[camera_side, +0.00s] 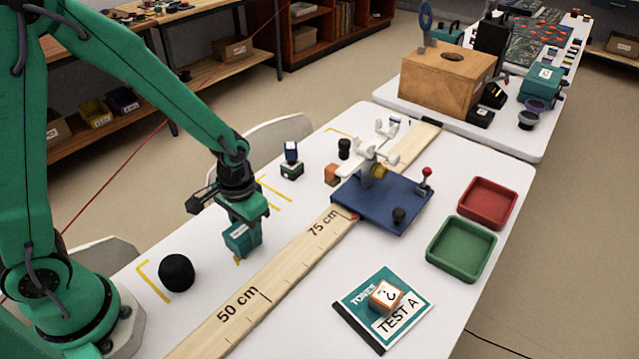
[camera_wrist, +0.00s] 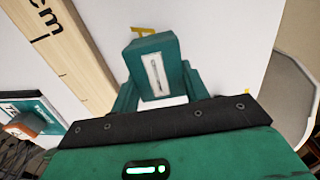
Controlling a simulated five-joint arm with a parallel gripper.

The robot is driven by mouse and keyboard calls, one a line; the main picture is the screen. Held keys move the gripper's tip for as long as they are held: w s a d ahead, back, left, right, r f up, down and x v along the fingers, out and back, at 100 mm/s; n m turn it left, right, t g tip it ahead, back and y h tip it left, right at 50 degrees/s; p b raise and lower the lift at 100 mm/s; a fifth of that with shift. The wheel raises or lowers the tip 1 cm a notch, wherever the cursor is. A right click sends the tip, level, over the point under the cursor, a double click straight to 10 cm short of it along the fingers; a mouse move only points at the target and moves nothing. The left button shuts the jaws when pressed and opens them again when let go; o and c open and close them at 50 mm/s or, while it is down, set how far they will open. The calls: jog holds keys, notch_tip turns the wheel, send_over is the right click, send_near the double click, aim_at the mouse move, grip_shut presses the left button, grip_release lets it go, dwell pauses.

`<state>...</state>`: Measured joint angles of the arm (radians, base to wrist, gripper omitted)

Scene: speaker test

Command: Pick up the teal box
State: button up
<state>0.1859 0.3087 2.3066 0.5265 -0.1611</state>
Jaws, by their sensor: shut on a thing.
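The teal box (camera_side: 241,239) is a small block with a white label, at the left part of the white table in the side view. My gripper (camera_side: 243,217) points down over it and is shut on it. In the wrist view, the teal box (camera_wrist: 152,66) sits between the two green fingers of my gripper (camera_wrist: 157,90), its white label facing the camera. A yellow corner mark shows just below the box. I cannot tell whether the box touches the table or hangs slightly above it.
A small stack of blocks (camera_side: 291,160) and a blue platform (camera_side: 384,203) stand farther back. Green (camera_side: 461,249) and red trays (camera_side: 488,203) stand at the right.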

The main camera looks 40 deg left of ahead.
jog(key=shift+r, duration=1.4)
jog(key=s+d+r, duration=0.7)
jog(key=d, duration=0.1)
jog(key=shift+s+d, duration=0.35)
jog(key=shift+d, duration=0.05)
jog(key=shift+w, duration=0.15)
